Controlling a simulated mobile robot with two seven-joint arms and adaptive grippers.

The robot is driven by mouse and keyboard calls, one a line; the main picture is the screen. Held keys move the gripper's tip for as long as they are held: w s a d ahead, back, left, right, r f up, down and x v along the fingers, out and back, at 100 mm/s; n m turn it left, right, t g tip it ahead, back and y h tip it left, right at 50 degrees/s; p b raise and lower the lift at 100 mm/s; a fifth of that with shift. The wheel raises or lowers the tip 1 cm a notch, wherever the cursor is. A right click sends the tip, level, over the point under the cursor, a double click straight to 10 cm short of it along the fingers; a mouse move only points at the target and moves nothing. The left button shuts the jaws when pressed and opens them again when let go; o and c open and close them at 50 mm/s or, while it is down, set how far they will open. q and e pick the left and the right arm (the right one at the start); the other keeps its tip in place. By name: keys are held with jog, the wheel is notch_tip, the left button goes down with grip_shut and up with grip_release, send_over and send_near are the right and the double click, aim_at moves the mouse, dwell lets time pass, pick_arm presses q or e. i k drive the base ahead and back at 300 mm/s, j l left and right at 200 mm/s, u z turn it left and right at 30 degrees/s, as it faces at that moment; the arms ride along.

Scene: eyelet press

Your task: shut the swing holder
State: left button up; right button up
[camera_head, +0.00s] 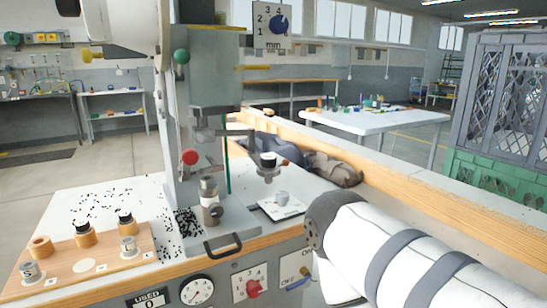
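The eyelet press (212,90) stands on the bench in the middle of the head view. What looks like its swing holder (267,168) is a small grey arm with a round, dark-rimmed cup and an orange-red tip. It sticks out to the right of the press column, apart from the punch area, so it appears swung out. Part of its hinge is hidden by the press. My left arm (125,22) shows at the top left and my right arm (410,250) at the lower right. Neither gripper's fingers can be seen.
A wooden board (85,262) with several small tools lies at the left, with black bits scattered behind it. A white plate (281,206) with a grey piece sits below the holder. A red-knobbed lever (189,157), a drawer handle (222,243) and front dials are close by.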

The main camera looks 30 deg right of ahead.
aim_at(255, 156)
jog(key=l+u, duration=0.1)
jog(key=l, duration=1.2)
